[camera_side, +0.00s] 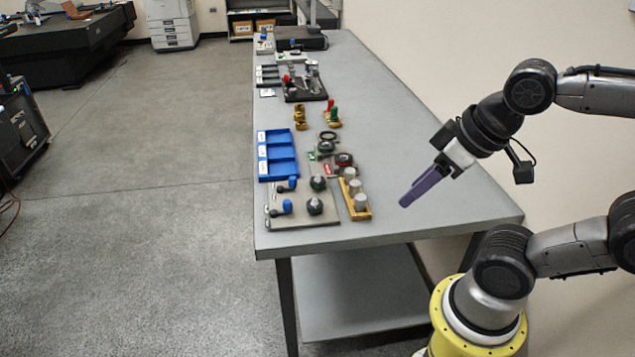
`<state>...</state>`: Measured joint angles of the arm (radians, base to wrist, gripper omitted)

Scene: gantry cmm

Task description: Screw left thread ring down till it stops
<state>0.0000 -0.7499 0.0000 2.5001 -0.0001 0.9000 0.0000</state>
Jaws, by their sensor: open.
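My gripper (407,198), with purple fingers, hangs over the right part of the bench, apart from everything on it. It is open and nothing shows between the fingers. Dark round ring-like parts lie near the middle of the bench: one flat black ring (328,136), one with a green mark (325,147), and one with red on it (343,160). Two dark round pieces (318,183) sit on a grey plate (299,219) at the near end. The parts are too small to tell which is the left thread ring, or how any thread is seated.
A wooden block with grey cylinders (360,202) stands between the grey plate and my gripper. A blue three-compartment tray (278,164) lies at the left edge. Blue-handled pieces (287,206) sit on the plate. The bench's right side (440,195) is clear.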

